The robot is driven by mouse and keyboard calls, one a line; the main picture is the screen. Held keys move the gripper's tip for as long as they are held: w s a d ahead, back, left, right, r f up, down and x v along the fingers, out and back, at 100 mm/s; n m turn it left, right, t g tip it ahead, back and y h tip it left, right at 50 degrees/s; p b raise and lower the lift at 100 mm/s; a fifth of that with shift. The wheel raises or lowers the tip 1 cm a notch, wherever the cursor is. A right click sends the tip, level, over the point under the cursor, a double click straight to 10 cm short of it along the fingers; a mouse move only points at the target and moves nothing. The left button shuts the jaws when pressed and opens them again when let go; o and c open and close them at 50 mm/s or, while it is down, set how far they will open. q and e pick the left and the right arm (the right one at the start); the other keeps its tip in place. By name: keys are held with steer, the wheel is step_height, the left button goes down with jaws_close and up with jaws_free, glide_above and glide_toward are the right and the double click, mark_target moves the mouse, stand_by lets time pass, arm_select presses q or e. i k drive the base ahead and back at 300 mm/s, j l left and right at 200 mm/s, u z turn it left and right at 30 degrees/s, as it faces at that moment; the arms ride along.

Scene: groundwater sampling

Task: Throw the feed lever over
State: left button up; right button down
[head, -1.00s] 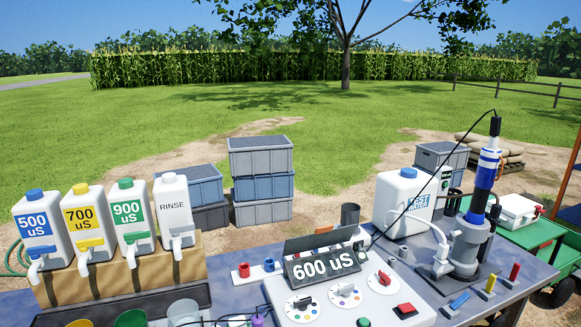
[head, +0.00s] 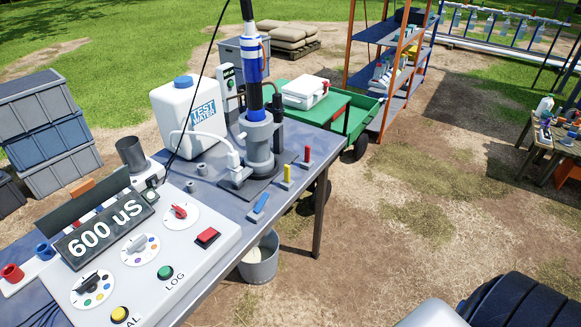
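Three small coloured levers stand near the right edge of the grey table. The blue lever (head: 259,206) leans low. The yellow lever (head: 287,173) and the red lever (head: 307,154) stand upright. No label shows which one is the feed lever. Behind them a grey cylindrical fixture (head: 257,140) holds an upright blue and black probe (head: 254,75). A white jug marked TEST WATER (head: 186,117) stands to its left, with a pale tube leading to the fixture. Neither gripper is in view.
A control panel (head: 205,235) reading 600 uS, with knobs and buttons, fills the table's near left. A bucket (head: 259,262) stands below the table edge. A green cart (head: 331,106) and a shelf rack (head: 387,90) stand behind. Open dirt lies to the right.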

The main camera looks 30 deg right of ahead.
mark_target(263, 200)
steer(key=i+l, duration=0.2)
steer(key=l, duration=0.25)
steer(key=i+l+z, duration=0.15)
steer(key=l, duration=0.3)
steer(key=i+l, duration=0.35)
steer(key=l+z, duration=0.05)
